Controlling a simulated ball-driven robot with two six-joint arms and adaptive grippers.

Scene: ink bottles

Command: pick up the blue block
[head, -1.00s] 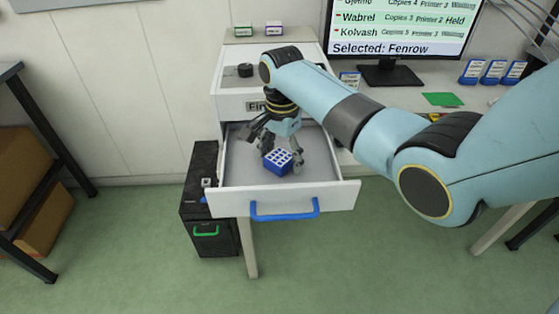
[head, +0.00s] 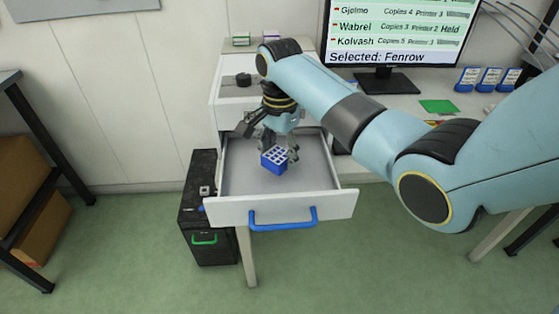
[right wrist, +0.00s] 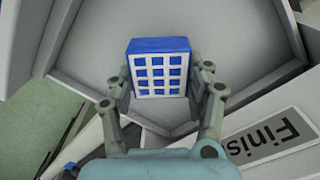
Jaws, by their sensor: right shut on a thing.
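The blue block (head: 273,160) has a white grid of squares on one face. It is in the open drawer (head: 235,212), at or just above its floor; I cannot tell which. My right gripper (head: 279,153) is shut on it from above. In the right wrist view the block (right wrist: 159,68) sits between the two fingers of the right gripper (right wrist: 160,88), its gridded face towards the camera. My left gripper is not in view.
The drawer has a blue handle (head: 283,224) and raised walls around the block. A black cabinet (head: 205,222) stands at its left. A monitor (head: 397,35), several blue-labelled boxes (head: 488,79) and a green card (head: 439,106) are on the desk to the right.

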